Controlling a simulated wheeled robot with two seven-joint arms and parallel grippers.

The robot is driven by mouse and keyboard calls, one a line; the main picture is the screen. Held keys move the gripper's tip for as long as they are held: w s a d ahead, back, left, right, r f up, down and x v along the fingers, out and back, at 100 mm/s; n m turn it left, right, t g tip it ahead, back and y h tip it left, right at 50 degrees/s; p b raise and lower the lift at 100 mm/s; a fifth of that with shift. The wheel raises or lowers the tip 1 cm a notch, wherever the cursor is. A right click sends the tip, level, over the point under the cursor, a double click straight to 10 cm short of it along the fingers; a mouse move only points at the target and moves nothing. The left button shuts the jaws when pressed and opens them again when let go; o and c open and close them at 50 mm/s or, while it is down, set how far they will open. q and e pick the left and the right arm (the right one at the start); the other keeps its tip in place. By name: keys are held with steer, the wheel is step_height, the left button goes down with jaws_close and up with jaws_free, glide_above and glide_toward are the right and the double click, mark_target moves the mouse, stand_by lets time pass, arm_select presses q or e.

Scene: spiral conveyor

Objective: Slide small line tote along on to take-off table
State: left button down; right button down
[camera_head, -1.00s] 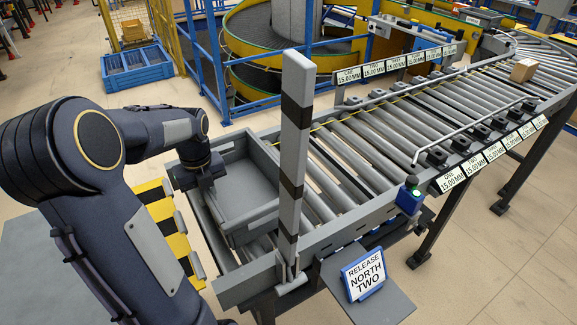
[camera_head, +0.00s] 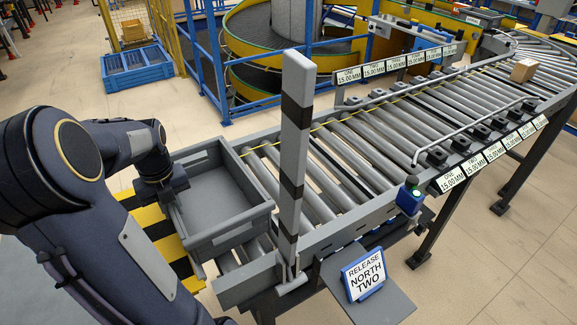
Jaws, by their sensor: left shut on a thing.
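The small line tote (camera_head: 233,235), a grey open box that looks empty, sits at the near left end of the roller conveyor (camera_head: 345,160). Its left part reaches over the black and yellow striped edge (camera_head: 172,243). My left gripper (camera_head: 170,202) is at the tote's left wall and shut on it; my wrist hides the fingertips. The take-off table (camera_head: 30,290) seems to be the grey surface at the lower left, largely hidden by my left arm. My right gripper is not in view.
A striped grey post (camera_head: 294,150) stands upright at the conveyor's end, right of the tote. A sign reading RELEASE NORTH TWO (camera_head: 363,275) stands on a small shelf in front. A brown carton (camera_head: 524,70) sits far up the rollers. A blue crate (camera_head: 137,66) is on the floor.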

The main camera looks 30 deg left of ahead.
arm_select(q)
steer(key=shift+s+a, duration=0.1)
steer(key=shift+s, duration=0.05)
steer(key=s+a+b, duration=0.5)
steer(key=s+b, duration=0.2)
steer(key=s, duration=0.3)
steer(key=s+a+b, duration=0.6)
steer(key=s+b, duration=0.1)
steer(key=s, duration=0.4)
steer(key=shift+a, duration=0.3)
stand_by(1.1)
steer(key=shift+r, duration=0.1)
